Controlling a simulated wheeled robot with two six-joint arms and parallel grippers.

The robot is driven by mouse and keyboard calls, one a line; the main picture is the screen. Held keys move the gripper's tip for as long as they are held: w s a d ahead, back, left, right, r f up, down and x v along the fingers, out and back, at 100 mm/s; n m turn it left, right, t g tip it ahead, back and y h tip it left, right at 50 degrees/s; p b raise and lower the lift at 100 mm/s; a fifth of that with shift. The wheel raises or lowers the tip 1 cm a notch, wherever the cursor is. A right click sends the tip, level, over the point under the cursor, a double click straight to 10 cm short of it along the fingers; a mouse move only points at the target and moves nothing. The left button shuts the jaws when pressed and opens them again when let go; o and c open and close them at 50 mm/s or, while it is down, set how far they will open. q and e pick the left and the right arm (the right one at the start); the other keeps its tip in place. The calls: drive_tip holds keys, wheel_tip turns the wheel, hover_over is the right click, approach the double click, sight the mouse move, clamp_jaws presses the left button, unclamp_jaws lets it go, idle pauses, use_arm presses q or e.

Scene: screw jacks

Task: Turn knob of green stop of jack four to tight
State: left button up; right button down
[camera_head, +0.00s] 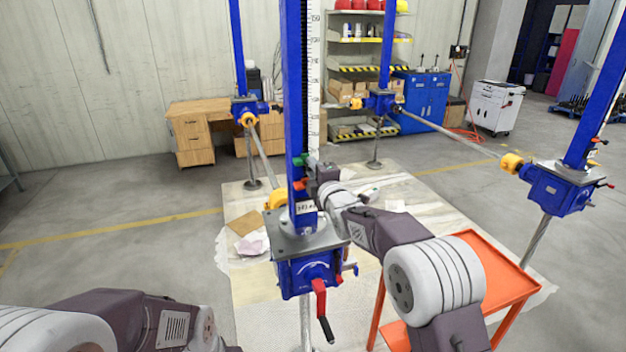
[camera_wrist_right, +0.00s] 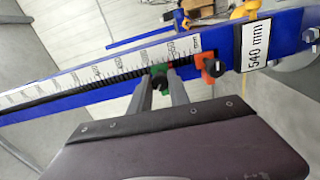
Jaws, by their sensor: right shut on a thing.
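The nearest blue screw jack (camera_head: 310,270) stands upright in the middle of the head view, with a scale on its column. The green stop (camera_head: 298,161) sits on this column above a red-orange stop (camera_head: 300,184). In the right wrist view the green stop (camera_wrist_right: 158,68) shows its dark knob (camera_wrist_right: 161,84) between my fingers. My right gripper (camera_wrist_right: 162,82) is shut on this knob; in the head view the gripper (camera_head: 318,172) is beside the column. The knob's tightness cannot be seen. My left gripper is outside both views.
A white label reading 540 mm (camera_wrist_right: 255,46) is below the stops on the column. A red crank handle (camera_head: 322,308) hangs at the jack's front. An orange cart (camera_head: 490,270) stands close to my right arm. Other blue jacks (camera_head: 560,188) stand behind and at the right.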

drive_tip(key=shift+a+m+b, duration=0.15)
drive_tip(key=shift+m+b, duration=1.4)
drive_tip(key=shift+m, duration=12.55)
drive_tip(key=c, duration=1.3)
unclamp_jaws()
drive_tip(key=shift+o, duration=0.3)
